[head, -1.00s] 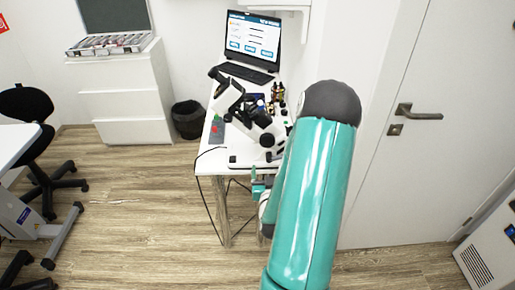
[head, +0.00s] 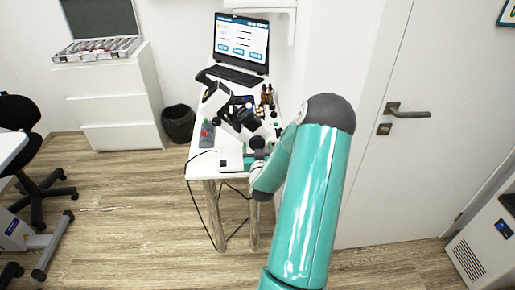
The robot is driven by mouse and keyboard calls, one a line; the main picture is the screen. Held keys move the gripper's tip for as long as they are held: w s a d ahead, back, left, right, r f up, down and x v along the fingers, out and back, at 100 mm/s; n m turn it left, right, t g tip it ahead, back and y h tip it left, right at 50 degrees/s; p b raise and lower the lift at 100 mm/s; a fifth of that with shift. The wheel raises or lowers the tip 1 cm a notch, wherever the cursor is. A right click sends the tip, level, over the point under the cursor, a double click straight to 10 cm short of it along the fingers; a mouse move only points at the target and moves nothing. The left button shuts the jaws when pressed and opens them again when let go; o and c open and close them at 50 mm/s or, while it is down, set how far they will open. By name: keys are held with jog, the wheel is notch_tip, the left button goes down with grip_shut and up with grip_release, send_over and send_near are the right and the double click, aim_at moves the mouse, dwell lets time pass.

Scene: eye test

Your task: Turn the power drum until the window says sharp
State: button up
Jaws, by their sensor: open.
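A white and black optical instrument (head: 211,101) stands tilted on a narrow white table, left of my arm. It looks like the device bearing the power drum, but the drum and its window are too small to tell apart, and no window text can be read. Whether the gripper touches the instrument cannot be told.
A laptop (head: 241,40) stands at the back of the white table (head: 200,163). A black bin (head: 178,124) is left. A door (head: 440,120) is right. Cables hang below the table.

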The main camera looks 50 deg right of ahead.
jog(key=c, duration=1)
jog(key=shift+o, duration=0.2)
jog(key=shift+m, duration=0.3)
jog(key=m, duration=0.2)
jog(key=shift+a+m, duration=0.1)
jog(key=shift+m, duration=0.2)
jog(key=m, duration=0.4)
jog(key=shift+m, duration=0.3)
jog(key=m, duration=0.4)
jog(key=shift+m, duration=0.3)
jog(key=shift+a+m, duration=0.1)
jog(key=shift+m, duration=2)
jog(key=shift+w, duration=0.1)
